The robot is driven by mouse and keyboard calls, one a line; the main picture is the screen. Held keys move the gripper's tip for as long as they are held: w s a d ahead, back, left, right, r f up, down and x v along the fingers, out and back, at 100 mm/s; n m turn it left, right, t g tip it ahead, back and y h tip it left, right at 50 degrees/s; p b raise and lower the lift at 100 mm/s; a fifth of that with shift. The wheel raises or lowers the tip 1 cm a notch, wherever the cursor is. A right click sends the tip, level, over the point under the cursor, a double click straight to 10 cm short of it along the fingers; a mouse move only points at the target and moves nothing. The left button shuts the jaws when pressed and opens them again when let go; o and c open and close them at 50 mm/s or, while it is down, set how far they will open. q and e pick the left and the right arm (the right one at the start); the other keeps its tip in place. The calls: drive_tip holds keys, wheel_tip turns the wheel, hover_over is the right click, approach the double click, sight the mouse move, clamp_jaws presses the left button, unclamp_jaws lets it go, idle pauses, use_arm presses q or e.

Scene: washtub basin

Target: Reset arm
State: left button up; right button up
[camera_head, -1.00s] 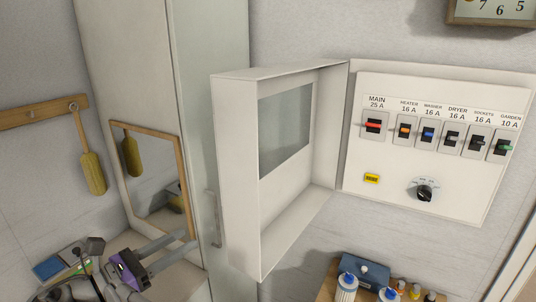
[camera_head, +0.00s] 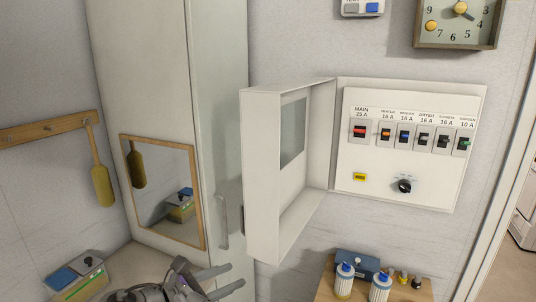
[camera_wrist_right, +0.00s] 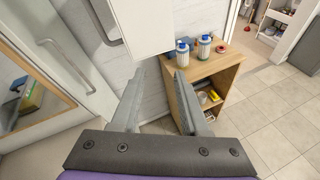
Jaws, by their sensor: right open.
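My right gripper (camera_head: 222,283) is at the bottom of the head view, below the open breaker box door. In the right wrist view its two grey fingers (camera_wrist_right: 160,102) are spread apart with nothing between them. It touches nothing that I can see. My left gripper is not identifiable in the head view. The breaker panel (camera_head: 405,150) on the wall shows a row of switches and a black dial (camera_head: 404,186). Its white box door (camera_head: 263,175) stands swung open to the left.
A wooden shelf unit (camera_wrist_right: 217,82) holding white-and-blue bottles stands to the right, below the panel. A tall cabinet (camera_head: 190,60) with a handle is behind my arm. A framed mirror (camera_head: 128,200) is at left. Tiled floor (camera_wrist_right: 270,115) is clear at right.

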drive_tip(key=s+d+f+m+g+y, duration=0.1)
drive_tip(key=s+d+f+m+g, duration=0.2)
drive_tip(key=d, duration=0.4)
drive_tip(key=s+d+f+m+y, duration=0.2)
drive_tip(key=d+f+m, duration=0.2)
drive_tip(key=d+f, duration=0.15)
drive_tip(key=s+d+f+m+g+y, duration=0.1)
drive_tip(key=s+d+f+m+g, duration=0.15)
drive_tip(key=d, duration=0.55)
drive_tip(key=s+d+f+m+y, duration=0.2)
drive_tip(key=s+f+m, duration=0.3)
drive_tip(key=s+m, duration=0.1)
drive_tip(key=s+d+f+m+y, duration=0.3)
drive_tip(key=s+f+m, duration=0.3)
drive_tip(key=m, duration=0.3)
drive_tip(key=shift+s+d+y, duration=0.3)
drive_tip(key=shift+s, duration=0.3)
drive_tip(key=shift+t, duration=0.25)
